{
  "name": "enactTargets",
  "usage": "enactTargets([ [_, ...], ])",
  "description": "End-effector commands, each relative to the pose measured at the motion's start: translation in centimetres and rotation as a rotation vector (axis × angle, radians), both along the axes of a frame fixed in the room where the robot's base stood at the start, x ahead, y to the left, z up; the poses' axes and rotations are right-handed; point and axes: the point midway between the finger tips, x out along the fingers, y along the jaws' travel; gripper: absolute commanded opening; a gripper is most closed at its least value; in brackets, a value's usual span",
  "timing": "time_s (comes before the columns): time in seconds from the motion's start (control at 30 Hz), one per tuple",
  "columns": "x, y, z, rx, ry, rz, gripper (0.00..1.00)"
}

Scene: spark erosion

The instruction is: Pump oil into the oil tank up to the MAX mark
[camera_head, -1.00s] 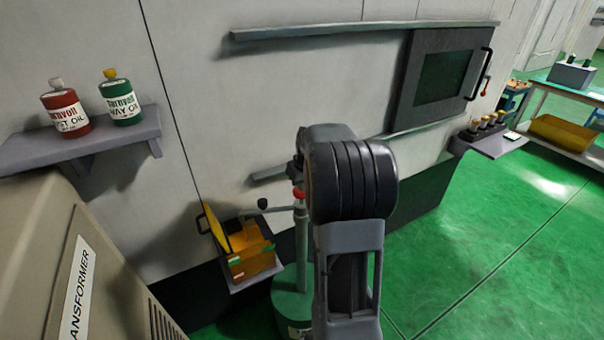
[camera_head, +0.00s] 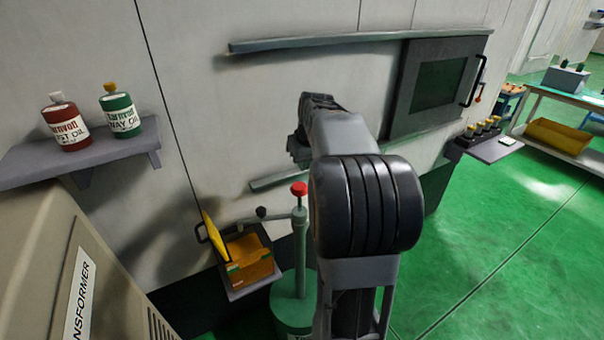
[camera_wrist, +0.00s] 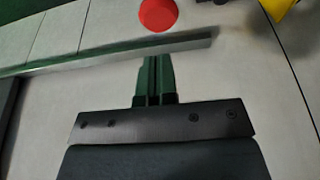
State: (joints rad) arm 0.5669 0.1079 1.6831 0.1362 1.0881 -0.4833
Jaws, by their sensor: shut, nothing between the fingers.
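The amber oil tank (camera_head: 257,271) sits on a small wall bracket with its yellow lid (camera_head: 216,237) tilted open. Its marks and oil level are too small to read. Beside it on the right stands the green pump (camera_head: 299,262) with a red knob (camera_head: 299,188) on top and a side arm ending in a dark ball (camera_head: 261,212). In the wrist view my gripper (camera_wrist: 156,58) is shut and empty, with the red knob (camera_wrist: 158,14) beyond its fingertips, apart from them in the picture. In the head view my arm hides the fingertips.
A shelf (camera_head: 110,154) at left holds a red oil bottle (camera_head: 66,122) and a green one (camera_head: 121,112). The transformer cabinet (camera_head: 50,265) fills the lower left. A wall rail (camera_head: 300,43) and a dark sliding door (camera_head: 437,84) are behind my arm. Green floor at right is clear.

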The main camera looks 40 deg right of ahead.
Motion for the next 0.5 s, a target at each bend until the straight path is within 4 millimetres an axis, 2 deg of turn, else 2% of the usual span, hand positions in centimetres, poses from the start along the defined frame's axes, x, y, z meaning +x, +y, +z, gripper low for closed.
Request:
enactTargets([
  [0.2, -0.35, 0.02, 1.24, -0.001, -0.001, 0.0, 0.0],
  [0.5, -0.4, 0.04, 1.39, -0.001, -0.001, 0.0, 0.0],
])
